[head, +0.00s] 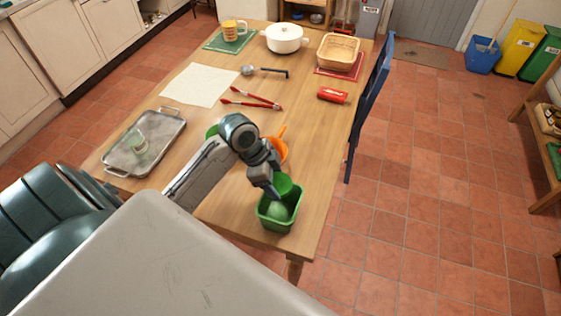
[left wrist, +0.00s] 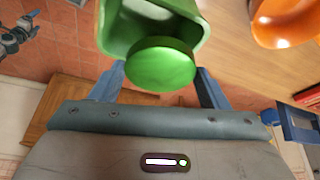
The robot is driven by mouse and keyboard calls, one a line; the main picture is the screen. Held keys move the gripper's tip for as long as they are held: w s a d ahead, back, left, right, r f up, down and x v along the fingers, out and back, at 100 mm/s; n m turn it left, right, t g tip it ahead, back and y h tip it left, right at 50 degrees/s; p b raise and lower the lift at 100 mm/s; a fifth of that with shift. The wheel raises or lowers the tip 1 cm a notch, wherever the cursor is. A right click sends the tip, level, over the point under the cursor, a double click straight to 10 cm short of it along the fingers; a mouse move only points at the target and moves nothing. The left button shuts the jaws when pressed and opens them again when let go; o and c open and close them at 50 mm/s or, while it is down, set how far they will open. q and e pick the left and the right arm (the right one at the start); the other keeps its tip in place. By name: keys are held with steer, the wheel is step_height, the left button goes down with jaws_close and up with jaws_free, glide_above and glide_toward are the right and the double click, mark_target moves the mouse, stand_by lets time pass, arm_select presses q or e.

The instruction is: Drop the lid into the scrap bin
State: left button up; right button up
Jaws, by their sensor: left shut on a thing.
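The round green lid (left wrist: 160,63) sits between the two blue fingers of my left gripper (left wrist: 162,84), which is shut on it. In the head view the lid (head: 283,183) is held over the back part of the green scrap bin (head: 295,213), with my left gripper (head: 273,190) pointing down there. The bin is open-topped, near the table's front right corner, and holds something pale. In the left wrist view the bin (left wrist: 112,28) is just beyond the lid. A small part of my right arm appears at that view's upper left; its jaws are unclear.
An orange funnel-like item (head: 281,147) stands behind my left wrist, and a green item (head: 212,131) is partly hidden by my arm. A blue chair (head: 370,90) stands right.

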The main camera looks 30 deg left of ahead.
arm_select(q)
steer(key=o, duration=1)
steer(key=b+v, duration=0.1)
steer(key=v, duration=1)
steer(key=shift+f, duration=0.1)
